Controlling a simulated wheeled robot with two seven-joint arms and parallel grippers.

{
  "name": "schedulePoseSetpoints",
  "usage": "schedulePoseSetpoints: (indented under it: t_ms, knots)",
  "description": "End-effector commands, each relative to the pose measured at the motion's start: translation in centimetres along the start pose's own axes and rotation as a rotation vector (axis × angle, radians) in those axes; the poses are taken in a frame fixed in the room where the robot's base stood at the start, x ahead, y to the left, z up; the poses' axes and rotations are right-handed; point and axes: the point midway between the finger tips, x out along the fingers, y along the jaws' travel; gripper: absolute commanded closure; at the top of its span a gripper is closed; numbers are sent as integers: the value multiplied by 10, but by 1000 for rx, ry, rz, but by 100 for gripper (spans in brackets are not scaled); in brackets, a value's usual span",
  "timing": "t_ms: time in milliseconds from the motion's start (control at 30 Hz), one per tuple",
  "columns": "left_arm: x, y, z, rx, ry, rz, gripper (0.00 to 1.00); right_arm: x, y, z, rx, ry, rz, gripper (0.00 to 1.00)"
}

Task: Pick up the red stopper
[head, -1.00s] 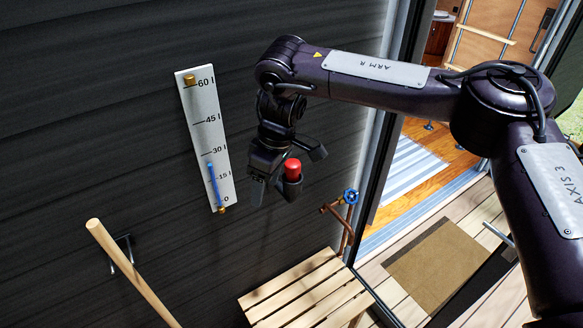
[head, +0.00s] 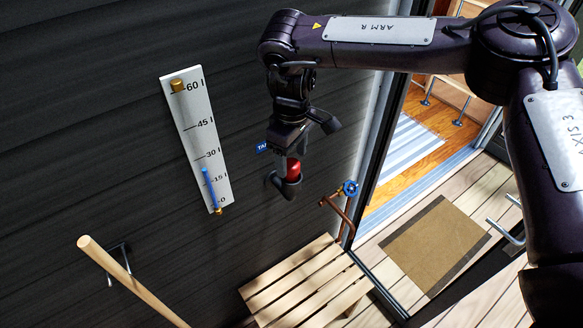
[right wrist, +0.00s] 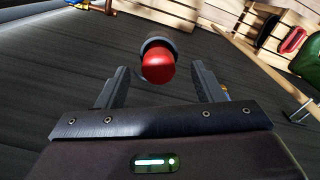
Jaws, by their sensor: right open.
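The red stopper (head: 294,168) stands in a dark cup-like holder (head: 284,188) on the dark wall. Its lower end is hidden in the holder. My right gripper (head: 306,146) is just above it in the head view and partly covers its top. In the right wrist view, the red stopper (right wrist: 158,66) shows between the two open fingertips (right wrist: 160,78), near their far ends, with a gap on each side. The dark holder (right wrist: 158,44) is behind it. I see no grip on the stopper. My left gripper is not in view.
A white scale (head: 198,130) with a blue bar is on the wall to the left. A blue valve wheel (head: 350,188) on a copper pipe is to the right. A slatted wooden bench (head: 300,285) stands below.

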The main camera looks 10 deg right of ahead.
Motion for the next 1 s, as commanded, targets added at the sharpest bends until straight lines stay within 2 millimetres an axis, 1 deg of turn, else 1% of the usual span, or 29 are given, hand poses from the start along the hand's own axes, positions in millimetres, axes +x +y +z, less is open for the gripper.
schedulePoseSetpoints:
  t_ms: [33, 67, 100, 233, 400, 467, 567, 833, 867, 1000]
  knots:
    - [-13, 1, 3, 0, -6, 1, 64, 2, 0, 2, -2, -5, 0, 39]
    - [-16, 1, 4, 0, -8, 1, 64, 7, -1, 2, -1, -5, -1, 39]
    - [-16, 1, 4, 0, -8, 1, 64, 15, 0, 1, 0, -4, 0, 39]
    - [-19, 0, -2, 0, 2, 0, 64, 28, -1, 1, -1, -2, 0, 39]
    - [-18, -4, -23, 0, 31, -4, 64, 31, 0, 0, -1, 0, 0, 39]
    - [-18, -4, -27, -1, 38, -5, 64, 31, 0, 0, -1, 0, 0, 39]
    - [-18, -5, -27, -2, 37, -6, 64, 31, 0, 0, -1, 0, 0, 49]
    - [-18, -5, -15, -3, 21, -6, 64, 31, 0, 0, 0, 0, 0, 84]
    - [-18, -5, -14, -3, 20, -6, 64, 31, 0, 0, 0, 0, 0, 87]
    - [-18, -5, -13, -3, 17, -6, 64, 30, 0, 0, 0, 0, 0, 87]
